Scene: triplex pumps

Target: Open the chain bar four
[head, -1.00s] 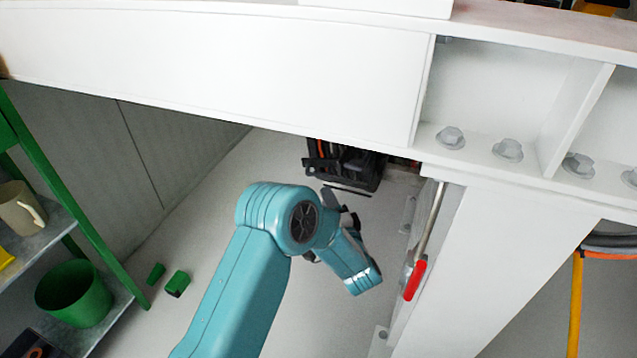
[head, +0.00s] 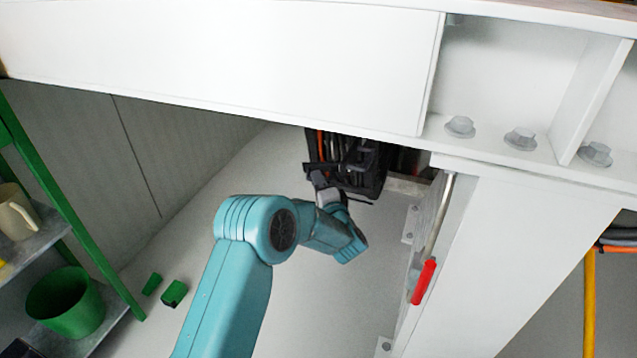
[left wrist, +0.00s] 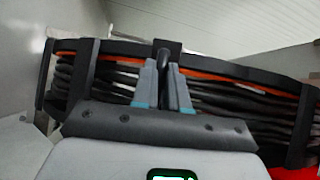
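My left gripper (head: 320,182) reaches the dark rack (head: 372,178) under the white beam in the head view; its fingers are small and partly hidden there. In the left wrist view, my left gripper (left wrist: 164,82) has one grey-teal finger on each side of a dark upright handle (left wrist: 163,60). The handle is at the middle of a black curved bar (left wrist: 105,48). I see no clear gap between fingers and handle, but cannot tell whether they grip it. I cannot tell which bar is number four. My right gripper is not in view.
Black cables and an orange one (left wrist: 230,70) lie behind the bar. A white beam (head: 230,70) hangs over my arm. A red-handled lever (head: 424,281) is on the white post to the right.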

